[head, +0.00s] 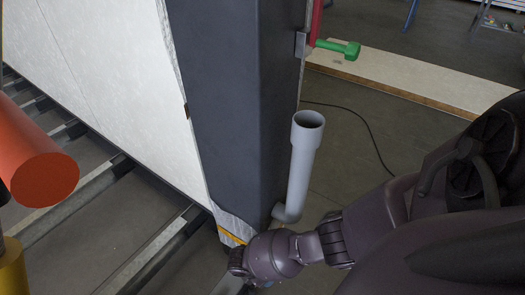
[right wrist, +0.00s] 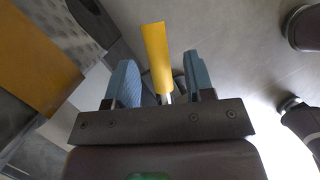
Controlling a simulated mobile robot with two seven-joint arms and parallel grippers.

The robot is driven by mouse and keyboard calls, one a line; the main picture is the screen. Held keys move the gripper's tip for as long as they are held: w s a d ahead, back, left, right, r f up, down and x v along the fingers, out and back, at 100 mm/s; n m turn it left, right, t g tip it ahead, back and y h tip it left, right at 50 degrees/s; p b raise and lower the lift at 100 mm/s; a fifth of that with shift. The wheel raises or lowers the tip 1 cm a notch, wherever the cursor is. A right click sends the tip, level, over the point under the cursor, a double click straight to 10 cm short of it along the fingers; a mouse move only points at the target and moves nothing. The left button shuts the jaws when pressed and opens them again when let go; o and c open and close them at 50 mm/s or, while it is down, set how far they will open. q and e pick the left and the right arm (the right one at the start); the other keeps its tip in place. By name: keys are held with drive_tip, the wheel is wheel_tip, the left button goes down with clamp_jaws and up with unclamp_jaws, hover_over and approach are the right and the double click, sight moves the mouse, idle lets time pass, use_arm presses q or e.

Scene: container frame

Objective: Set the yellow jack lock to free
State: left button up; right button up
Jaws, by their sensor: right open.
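The yellow jack lock (right wrist: 157,58) shows in the right wrist view as a flat yellow handle on a thin metallic stem. It stands between the two blue-grey fingers of my right gripper (right wrist: 161,82). The fingers are open, with a visible gap on each side of the handle. In the head view my right arm reaches down to the foot of the dark post, and its wrist hides the gripper and the lock. My left gripper is not in view.
The dark post (head: 235,100) stands beside a white panel (head: 110,70). A grey pipe (head: 298,170) rises close to my right wrist. A large red-orange cylinder (head: 35,150) is at the left. Metal rails run along the floor.

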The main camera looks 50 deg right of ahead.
drive_tip(key=shift+s+d+f, duration=0.1)
drive_tip(key=shift+d+f, duration=0.1)
drive_tip(key=shift+f, duration=0.25)
clamp_jaws()
